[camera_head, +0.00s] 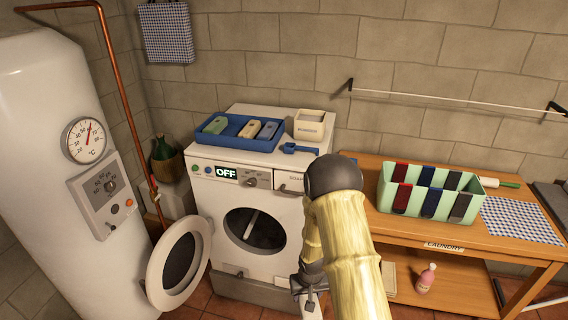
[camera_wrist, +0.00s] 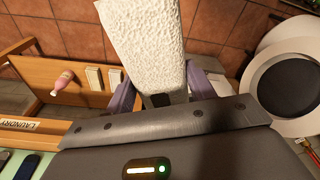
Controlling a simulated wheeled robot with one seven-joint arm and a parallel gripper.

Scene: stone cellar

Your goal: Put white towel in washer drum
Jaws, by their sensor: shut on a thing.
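The washer (camera_head: 285,180) stands against the wall with OFF on its display. Its round door (camera_head: 162,262) hangs open to the left, and the dark drum opening (camera_head: 262,232) shows. The round door also appears at the right of the wrist view (camera_wrist: 259,47). My gripper (camera_head: 308,284) is low in front of the washer's right side, outside the drum. In the wrist view my gripper (camera_wrist: 162,98) is shut on the textured white towel (camera_wrist: 145,40), which sticks out beyond the fingers. In the head view only a small end of the towel (camera_head: 311,304) shows below the gripper.
A blue tray (camera_head: 224,142) with several packets, a cream box (camera_head: 309,124) and a blue scoop (camera_head: 300,149) are on the washer. A wooden laundry table (camera_head: 410,225) stands right, with a green divided bin (camera_head: 385,190) on it and a pink bottle (camera_head: 426,278) below. A white boiler (camera_head: 40,150) stands left.

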